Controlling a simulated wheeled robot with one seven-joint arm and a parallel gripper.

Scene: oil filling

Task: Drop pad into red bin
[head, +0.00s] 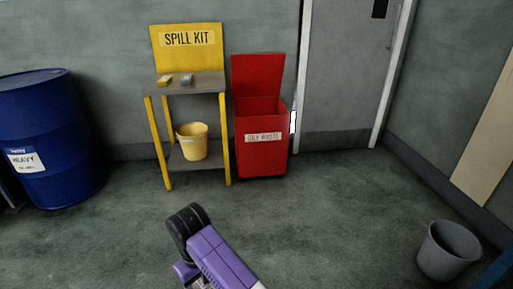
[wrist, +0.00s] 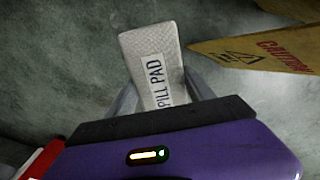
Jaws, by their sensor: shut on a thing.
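A pale grey, textured pad (wrist: 146,45) with a label reading "PILL PAD", its first letter hidden, shows in the wrist view. My gripper (wrist: 160,88) is shut on it, with a grey finger along each side. The pad's lower end is hidden by my purple and black wrist housing. The floor shows behind it. The red bin (head: 262,158) stands against the wall in the head view, its lid raised and its front labelled "OILY WASTE". In the head view my purple arm is at the bottom centre, apart from the bin in the picture; my fingers cannot be made out there.
A yellow spill kit stand (head: 190,85) with a yellow bucket (head: 193,142) is left of the bin. A blue drum (head: 50,130) stands far left, a grey bucket (head: 447,250) at lower right. A yellow caution board (wrist: 265,48) is right of the pad. Floor before the bin is clear.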

